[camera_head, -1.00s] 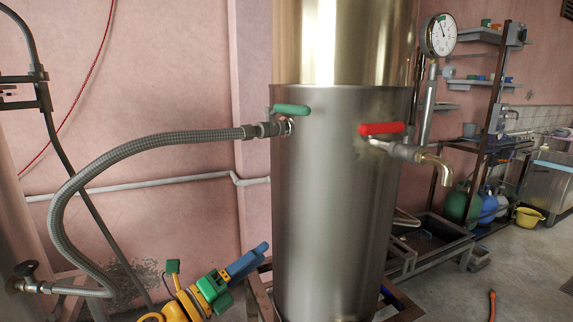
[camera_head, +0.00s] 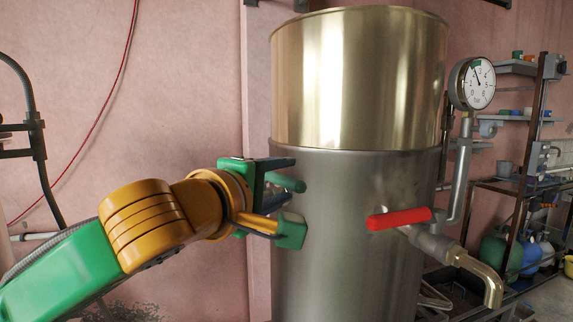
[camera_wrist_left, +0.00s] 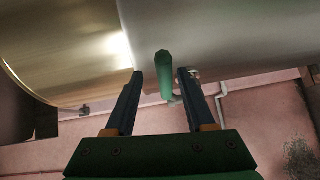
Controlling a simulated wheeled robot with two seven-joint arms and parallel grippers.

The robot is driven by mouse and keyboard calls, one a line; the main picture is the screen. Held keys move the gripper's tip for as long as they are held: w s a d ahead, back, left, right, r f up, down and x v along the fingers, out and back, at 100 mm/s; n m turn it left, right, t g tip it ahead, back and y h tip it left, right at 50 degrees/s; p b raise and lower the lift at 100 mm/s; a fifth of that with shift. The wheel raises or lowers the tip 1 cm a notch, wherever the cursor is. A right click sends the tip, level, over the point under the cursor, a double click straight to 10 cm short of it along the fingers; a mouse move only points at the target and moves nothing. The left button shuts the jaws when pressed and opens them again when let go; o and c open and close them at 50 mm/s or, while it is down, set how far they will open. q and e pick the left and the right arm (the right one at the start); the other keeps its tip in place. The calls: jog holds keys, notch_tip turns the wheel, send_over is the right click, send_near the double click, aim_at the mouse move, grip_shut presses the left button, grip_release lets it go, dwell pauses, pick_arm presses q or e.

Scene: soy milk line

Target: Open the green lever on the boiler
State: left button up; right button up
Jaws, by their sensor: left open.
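The green lever (camera_head: 289,184) sits on the left side of the tall steel boiler (camera_head: 345,265). My left gripper (camera_head: 288,198) is beside the boiler's left wall, open, with one finger above the lever and one below it. In the left wrist view the lever (camera_wrist_left: 165,76) lies between the two open fingers (camera_wrist_left: 160,80), with a gap on each side. The lever's valve and the hose joint behind it are mostly hidden by my gripper in the head view. My right gripper is not in view.
A red lever (camera_head: 398,219) and a brass spout (camera_head: 489,284) stick out at the boiler's front right. A pressure gauge (camera_head: 472,84) stands above them. A metal rack (camera_head: 545,120) is at the far right.

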aim_at(282, 185)
pick_arm(q)
jog(key=w, duration=0.2)
jog(key=w+f, duration=0.1)
jog(key=shift+d+f, duration=0.1)
jog(key=shift+d, duration=0.2)
jog(key=shift+c, duration=0.8)
jog(key=shift+s, duration=0.3)
grip_shut()
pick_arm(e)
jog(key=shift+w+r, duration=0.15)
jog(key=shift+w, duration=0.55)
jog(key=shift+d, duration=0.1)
